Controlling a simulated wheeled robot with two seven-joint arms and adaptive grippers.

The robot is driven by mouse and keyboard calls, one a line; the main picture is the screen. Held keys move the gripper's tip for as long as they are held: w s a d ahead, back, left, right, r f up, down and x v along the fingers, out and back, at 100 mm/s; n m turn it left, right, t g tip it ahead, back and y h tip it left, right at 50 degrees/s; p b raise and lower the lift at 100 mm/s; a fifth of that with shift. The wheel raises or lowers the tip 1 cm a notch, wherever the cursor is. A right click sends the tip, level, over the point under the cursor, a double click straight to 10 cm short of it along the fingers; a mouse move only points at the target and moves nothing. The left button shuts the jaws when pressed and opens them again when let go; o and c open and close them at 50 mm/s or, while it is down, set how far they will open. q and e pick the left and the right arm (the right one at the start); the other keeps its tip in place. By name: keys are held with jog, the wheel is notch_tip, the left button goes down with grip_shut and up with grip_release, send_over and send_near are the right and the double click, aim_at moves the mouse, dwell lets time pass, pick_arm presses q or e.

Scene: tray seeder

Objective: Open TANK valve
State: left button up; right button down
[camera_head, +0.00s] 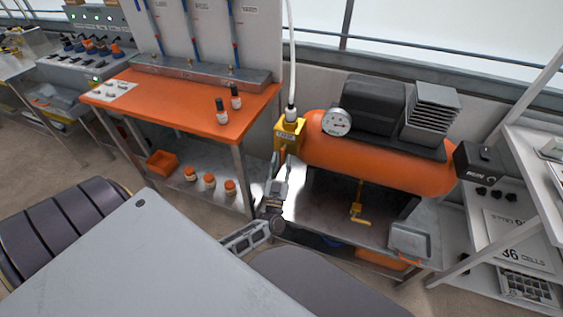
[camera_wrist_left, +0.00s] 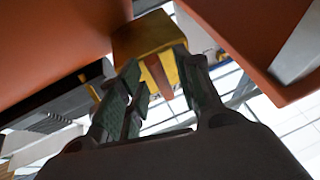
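The orange tank (camera_head: 385,165) lies on a stand at the centre right, with a round gauge (camera_head: 336,122) on its end. A yellow valve block (camera_head: 289,130) with a small label sits at the tank's left end, below a white hose. My left gripper (camera_head: 282,163) is just below this block, pointing up at it. In the left wrist view, the yellow block (camera_wrist_left: 150,35) is ahead of my left gripper (camera_wrist_left: 158,68). Its fingers are apart, with a brown-orange strip of the block showing between them. Whether they touch the block is unclear. My right gripper is not in view.
An orange-topped bench (camera_head: 190,108) with two small bottles stands to the left. Below the tank hangs a second yellow fitting (camera_head: 358,212) above a metal shelf. A grey tray (camera_head: 408,240) and a white shelf rack (camera_head: 515,160) are at the right.

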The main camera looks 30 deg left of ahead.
pick_arm(q)
jog(key=v, duration=1.1)
jog(key=shift+s+f, duration=0.2)
jog(key=shift+s, duration=0.15)
jog(key=shift+d, duration=0.15)
